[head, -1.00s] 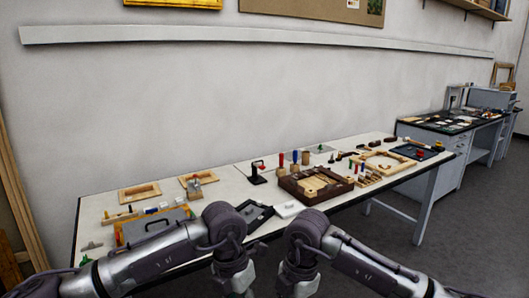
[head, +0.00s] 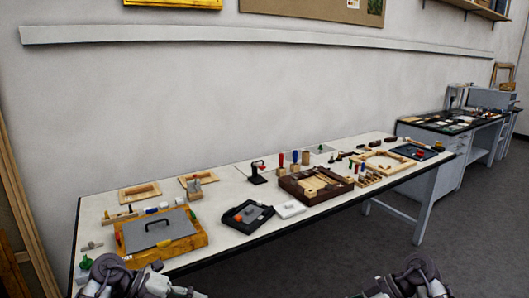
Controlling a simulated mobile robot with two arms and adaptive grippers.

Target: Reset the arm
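My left arm (head: 112,274) shows at the bottom left of the head view, in front of the table's near left corner. My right arm (head: 413,275) shows at the bottom right, over the grey floor. Only upper links and joints of both arms are in view. Both grippers lie below the picture's lower edge, so their fingers and anything in them are hidden. The long white worktable (head: 222,210) stands ahead against the wall.
An orange-and-grey case (head: 190,243) with a dark handle sits at the table's near left, close to my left arm. A black tray (head: 247,215), a white block (head: 290,209) and a brown wooden box (head: 336,194) lie farther right. Floor (head: 330,262) before the table is clear.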

